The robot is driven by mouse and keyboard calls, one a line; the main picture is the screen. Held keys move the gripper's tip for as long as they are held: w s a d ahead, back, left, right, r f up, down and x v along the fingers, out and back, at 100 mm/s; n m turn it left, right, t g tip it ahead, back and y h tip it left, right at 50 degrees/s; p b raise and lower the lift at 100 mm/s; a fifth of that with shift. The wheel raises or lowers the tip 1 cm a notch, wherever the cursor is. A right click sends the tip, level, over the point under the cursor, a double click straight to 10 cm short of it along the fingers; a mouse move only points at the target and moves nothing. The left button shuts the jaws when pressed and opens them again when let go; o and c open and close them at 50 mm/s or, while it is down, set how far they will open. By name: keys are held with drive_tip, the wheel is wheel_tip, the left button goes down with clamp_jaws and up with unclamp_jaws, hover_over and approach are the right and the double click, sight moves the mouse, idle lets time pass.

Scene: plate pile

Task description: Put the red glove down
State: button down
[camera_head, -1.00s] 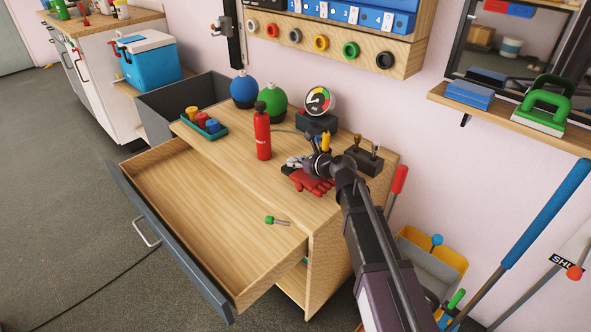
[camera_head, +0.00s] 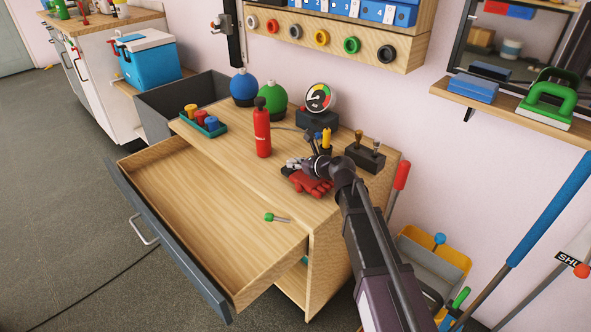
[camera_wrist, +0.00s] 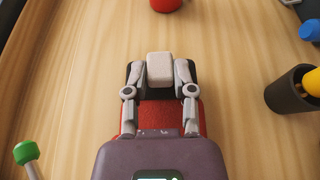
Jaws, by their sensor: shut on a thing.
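The red glove (camera_head: 312,186) lies at or just above the wooden cabinet top (camera_head: 228,157), near its right side. My gripper (camera_head: 293,166) reaches in from the right and is shut on the glove. In the wrist view my gripper (camera_wrist: 160,85) has its fingers closed in over the glove (camera_wrist: 160,110), whose red part shows beneath them. The wrist housing hides much of the glove there. I cannot tell whether the glove bears fully on the wood.
A red bottle (camera_head: 262,130) stands left of the glove. A dark cup with yellow handles (camera_head: 326,143) and a lever block (camera_head: 365,157) stand behind it. A green-knobbed tool (camera_head: 274,217) lies in front. The open drawer (camera_head: 195,225) is empty.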

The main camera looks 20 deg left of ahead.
drive_tip(key=shift+f, duration=0.4)
drive_tip(key=shift+f, duration=0.1)
drive_tip(key=shift+c, duration=2.2)
unclamp_jaws()
drive_tip(key=shift+r, duration=0.2)
drive_tip(key=p+v, duration=0.4)
drive_tip(key=v, duration=0.8)
drive_tip(key=shift+f, duration=0.1)
drive_tip(key=shift+d+f, duration=0.1)
drive_tip(key=shift+d, duration=0.05)
